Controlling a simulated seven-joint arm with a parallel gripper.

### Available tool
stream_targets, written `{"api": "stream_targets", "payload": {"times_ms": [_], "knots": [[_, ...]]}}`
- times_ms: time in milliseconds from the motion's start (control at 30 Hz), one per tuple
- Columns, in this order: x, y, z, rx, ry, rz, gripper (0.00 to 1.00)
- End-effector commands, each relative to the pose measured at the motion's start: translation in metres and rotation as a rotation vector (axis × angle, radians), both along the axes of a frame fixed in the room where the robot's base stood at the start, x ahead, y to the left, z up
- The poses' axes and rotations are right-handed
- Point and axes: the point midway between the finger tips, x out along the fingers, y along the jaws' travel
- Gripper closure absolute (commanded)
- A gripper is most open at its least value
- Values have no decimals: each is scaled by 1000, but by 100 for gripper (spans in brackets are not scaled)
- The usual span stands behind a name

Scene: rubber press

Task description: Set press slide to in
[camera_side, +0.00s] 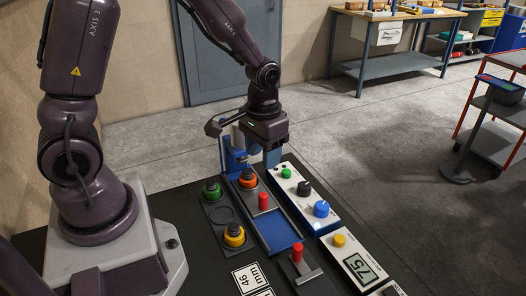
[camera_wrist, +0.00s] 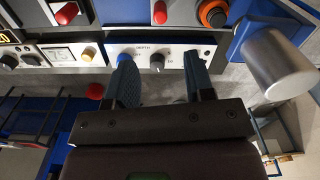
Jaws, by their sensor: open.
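The press (camera_side: 235,150) is a blue frame with a light cylinder, behind the panels in the side view. In front of it runs a blue-bedded track (camera_side: 282,235) with grey rails. A red handle (camera_side: 264,201) stands on its far half, near an orange button (camera_side: 248,178); the near half is bare blue. The red handle (camera_wrist: 160,12) and orange button (camera_wrist: 212,14) also show at the top of the wrist view. Which part is the slide is not fully clear. My gripper (camera_side: 263,158) is open and empty, above the far end of the white panel. Its fingers (camera_wrist: 160,80) are spread apart.
The white panel (camera_side: 305,198) carries green, black and blue knobs. A second red handle (camera_side: 297,252) stands on a grey plate nearer the camera. Green (camera_side: 211,189) and yellow (camera_side: 234,235) buttons lie left of the track. A display box (camera_side: 361,268) is at front right.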

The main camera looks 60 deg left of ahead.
Motion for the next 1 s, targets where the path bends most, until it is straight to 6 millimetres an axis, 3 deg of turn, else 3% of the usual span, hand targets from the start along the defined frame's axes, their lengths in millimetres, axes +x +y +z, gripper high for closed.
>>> {"api": "stream_targets", "payload": {"times_ms": [133,400,500,767,1000], "knots": [[-1,-4,-4,4,9,59,52],[0,1,-9,4,3,618,52],[1,2,-9,1,0,740,52],[0,1,-32,2,4,790,52],[-1,1,-83,2,6,788,52]]}}
